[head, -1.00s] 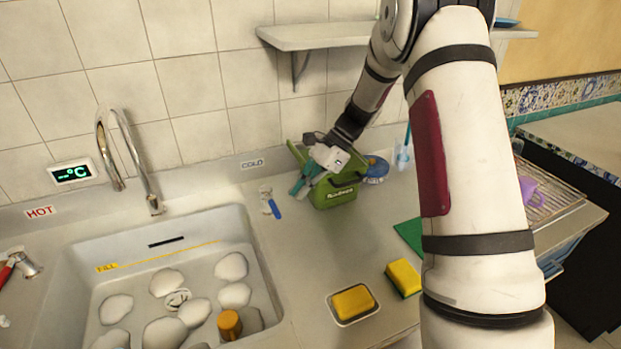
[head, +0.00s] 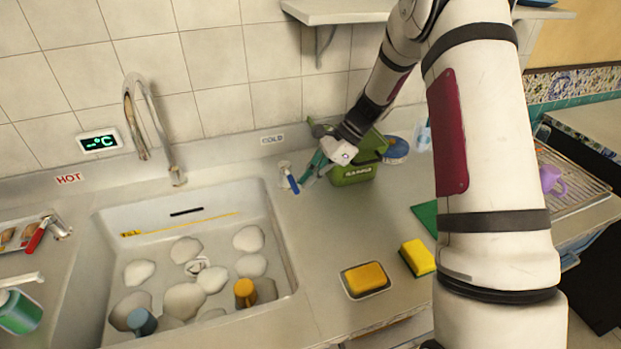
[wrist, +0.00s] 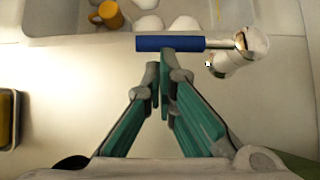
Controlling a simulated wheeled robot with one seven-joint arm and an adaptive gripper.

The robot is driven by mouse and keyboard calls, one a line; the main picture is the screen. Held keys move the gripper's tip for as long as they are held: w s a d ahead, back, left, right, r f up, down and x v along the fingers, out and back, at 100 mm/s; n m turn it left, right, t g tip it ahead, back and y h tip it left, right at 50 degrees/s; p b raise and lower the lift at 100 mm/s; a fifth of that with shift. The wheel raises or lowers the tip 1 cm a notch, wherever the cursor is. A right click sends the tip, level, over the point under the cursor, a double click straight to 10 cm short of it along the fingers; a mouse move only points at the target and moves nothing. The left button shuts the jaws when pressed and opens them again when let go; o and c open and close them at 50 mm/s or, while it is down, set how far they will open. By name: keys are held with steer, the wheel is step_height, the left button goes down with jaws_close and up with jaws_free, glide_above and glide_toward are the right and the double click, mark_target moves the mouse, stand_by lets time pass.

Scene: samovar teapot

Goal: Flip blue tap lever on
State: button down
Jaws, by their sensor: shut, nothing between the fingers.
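The blue tap lever (head: 292,184) is on the cold tap, on the counter just right of the sink. In the wrist view the blue lever (wrist: 168,43) lies sideways across the top, joined at its right end to the silver tap body (wrist: 240,50). My gripper (head: 306,178) is just right of the lever, low over the counter. Its green fingers (wrist: 160,72) are closed together and empty, their tips at the lever's near edge. I cannot tell whether they touch it.
The sink (head: 110,215) holds several white lumps and an orange mug (head: 244,290). A red-lever hot tap (head: 38,235) is at the far left. A sponge dish (head: 349,290) lies in front, with clear counter between.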

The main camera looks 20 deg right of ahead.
steer(key=shift+s+a+m+t, duration=0.15)
steer(key=shift+a+m+t, duration=0.15)
steer(key=shift+a+m, duration=0.15)
steer(key=shift+s+a+r+m+t+p, duration=0.1)
steer(key=shift+s+a+m+t+p, duration=0.1)
steer(key=shift+a+m+t+p, duration=0.35)
steer(key=shift+s+a+m+t+p, duration=0.15)
steer(key=shift+a+m+t+p, duration=0.15)
steer(key=shift+a+m, duration=0.35)
steer(key=a+m+t, duration=0.1)
steer(key=m, duration=0.1)
steer(key=a+m+t+h, duration=0.1)
steer(key=a, duration=0.1)
steer(key=shift+w+m+h, duration=0.15)
steer(key=shift+m+h, duration=0.15)
steer(key=shift+m, duration=0.05)
steer(key=shift+w+a+b, duration=0.2)
steer(key=shift+w+a, duration=0.1)
steer(key=shift+a, duration=0.35)
steer(key=shift+w+a+b, duration=0.15)
steer(key=shift+w+a, duration=0.2)
steer(key=shift+a, duration=0.25)
steer(key=shift+w+a+b, duration=0.2)
steer(key=shift+w+a, duration=0.1)
steer(key=shift+a, duration=0.35)
steer(key=shift+t, duration=0.25)
